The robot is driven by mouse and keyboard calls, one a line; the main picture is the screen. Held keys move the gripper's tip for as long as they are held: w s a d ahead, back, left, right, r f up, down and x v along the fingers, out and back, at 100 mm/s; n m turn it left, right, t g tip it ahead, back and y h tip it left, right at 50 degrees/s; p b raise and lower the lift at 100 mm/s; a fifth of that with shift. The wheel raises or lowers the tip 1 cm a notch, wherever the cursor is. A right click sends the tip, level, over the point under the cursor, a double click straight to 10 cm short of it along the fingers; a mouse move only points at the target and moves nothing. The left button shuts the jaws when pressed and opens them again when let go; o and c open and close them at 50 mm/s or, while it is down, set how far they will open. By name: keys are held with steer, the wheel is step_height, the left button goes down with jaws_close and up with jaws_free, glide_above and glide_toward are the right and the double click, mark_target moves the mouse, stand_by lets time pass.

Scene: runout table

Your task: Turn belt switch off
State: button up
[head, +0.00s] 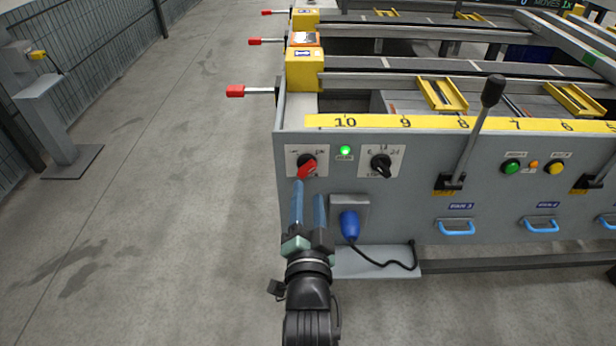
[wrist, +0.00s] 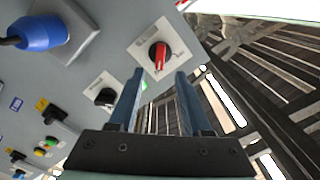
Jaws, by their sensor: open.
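The belt switch is a red and black rotary knob (head: 307,167) on a white plate at the left end of the grey panel. It also shows in the wrist view (wrist: 159,56), beyond the fingertips. A green lamp (head: 345,151) beside it is lit. My gripper (head: 308,184) is open, its two blue fingers pointing at the panel just below the red knob. In the wrist view the fingers (wrist: 159,76) are spread with nothing between them, and the knob lies just past the tips. I cannot tell whether a finger touches it.
A black rotary knob (head: 381,165) sits right of the lamp. A blue plug (head: 349,225) with a black cable is below it. A tall black-handled lever (head: 474,130) rises farther right.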

mark_target(308, 172)
steer(key=w+b, duration=0.2)
steer(key=w, duration=0.4)
steer(key=shift+w, duration=0.4)
jaws_close()
